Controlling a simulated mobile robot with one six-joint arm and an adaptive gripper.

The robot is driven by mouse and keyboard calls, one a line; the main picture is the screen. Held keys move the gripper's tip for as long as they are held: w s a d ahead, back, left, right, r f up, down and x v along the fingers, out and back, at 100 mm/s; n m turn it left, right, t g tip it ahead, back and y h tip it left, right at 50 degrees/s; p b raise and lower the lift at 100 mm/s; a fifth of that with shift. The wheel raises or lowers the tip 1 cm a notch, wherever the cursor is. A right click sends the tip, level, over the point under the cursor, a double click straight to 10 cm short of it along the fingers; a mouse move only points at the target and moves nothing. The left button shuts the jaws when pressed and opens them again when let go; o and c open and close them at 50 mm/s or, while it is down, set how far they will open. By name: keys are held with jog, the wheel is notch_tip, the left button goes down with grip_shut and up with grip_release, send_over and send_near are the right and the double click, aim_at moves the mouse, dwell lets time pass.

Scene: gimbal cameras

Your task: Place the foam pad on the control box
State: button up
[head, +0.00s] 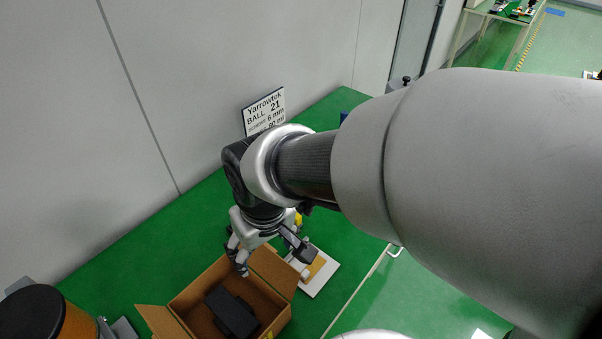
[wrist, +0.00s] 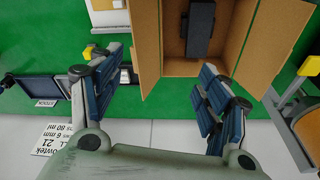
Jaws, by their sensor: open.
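A dark grey block (head: 232,313) lies inside an open cardboard box (head: 190,292). It has a raised middle part, and it also shows in the wrist view (wrist: 198,28). I cannot tell whether this block is the foam pad or the control box, and nothing else is clearly either one. My gripper (head: 272,262) is open and empty, above the far end of the cardboard box in the head view. In the wrist view its fingers (wrist: 155,95) are spread wide, with the box's near edge and green table between and beyond them. The block is beyond the fingertips, apart from them.
A white board with a tan panel (head: 318,272) lies right of the box. A sign (head: 264,110) stands at the wall. A dark tray labelled STOCK (wrist: 40,88) is at the wrist view's left. Green table (head: 140,262) is clear along the wall.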

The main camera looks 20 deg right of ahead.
jog(key=s+d+r+m+t, duration=0.2)
jog(key=s+d+r+m, duration=0.1)
jog(key=s+d+r, duration=0.4)
jog(key=s+d, duration=0.2)
jog(key=shift+d+r+t+h, duration=0.3)
jog(key=shift+d+r+h, duration=0.05)
jog(key=shift+r+h, duration=0.05)
jog(key=shift+w, duration=0.1)
